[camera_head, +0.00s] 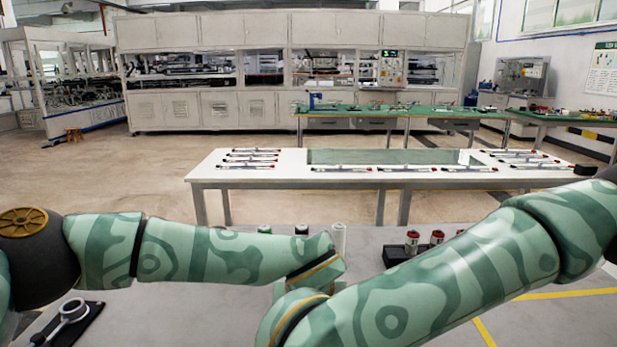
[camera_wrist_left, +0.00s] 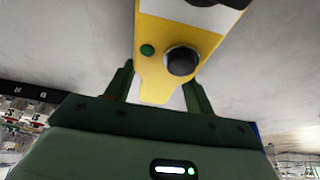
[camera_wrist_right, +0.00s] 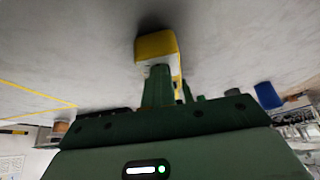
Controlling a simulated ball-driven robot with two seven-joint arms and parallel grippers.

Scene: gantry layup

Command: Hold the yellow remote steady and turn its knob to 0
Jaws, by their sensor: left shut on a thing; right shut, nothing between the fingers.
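The yellow remote (camera_wrist_left: 155,85) shows large in the left wrist view, with a black round knob (camera_wrist_left: 181,61) and a green button (camera_wrist_left: 147,50). My left gripper (camera_wrist_left: 158,82) is shut on the remote, one finger on each side. In the right wrist view part of the yellow remote (camera_wrist_right: 156,45) lies just beyond the fingertips of my right gripper (camera_wrist_right: 160,72). That gripper is shut with nothing in it. I cannot tell whether it touches the remote, and the knob does not show there. In the head view my forearms hide both grippers and the remote. The knob's setting is unreadable.
On the grey worktop (camera_head: 545,320), a dark tray (camera_head: 85,328) with a white ring-headed tool (camera_head: 72,310) is at the lower left. A white cylinder (camera_head: 339,238) and a black holder (camera_head: 396,256) with red-topped cylinders (camera_head: 412,240) stand beyond my arms. A white table (camera_head: 290,178) is farther back.

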